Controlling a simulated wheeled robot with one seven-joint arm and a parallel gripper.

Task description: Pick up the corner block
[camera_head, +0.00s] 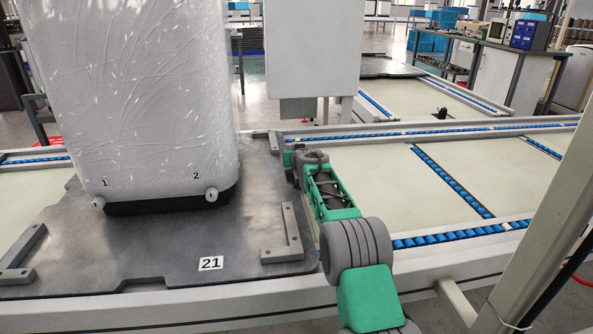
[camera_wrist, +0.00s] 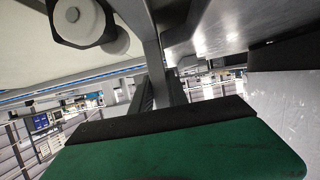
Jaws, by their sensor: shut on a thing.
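My gripper (camera_head: 290,158) is at the right rear edge of the dark metal plate (camera_head: 165,265). It is shut on a grey piece, which looks like a corner block (camera_head: 275,143); the fingers and arm hide much of it. In the wrist view a grey bar (camera_wrist: 152,45) stands beyond the green finger with its black pad (camera_wrist: 160,120). I cannot tell there whether it is lifted off the plate. Other L-shaped corner blocks lie on the plate, one at front right (camera_head: 284,240) and one at front left (camera_head: 22,252).
A tall film-wrapped white case (camera_head: 135,90) stands on the plate, left of my gripper. A "21" label (camera_head: 211,263) is on the plate's front. A pale conveyor with blue roller strips (camera_head: 450,180) lies to the right. A grey post (camera_head: 545,235) rises at the right.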

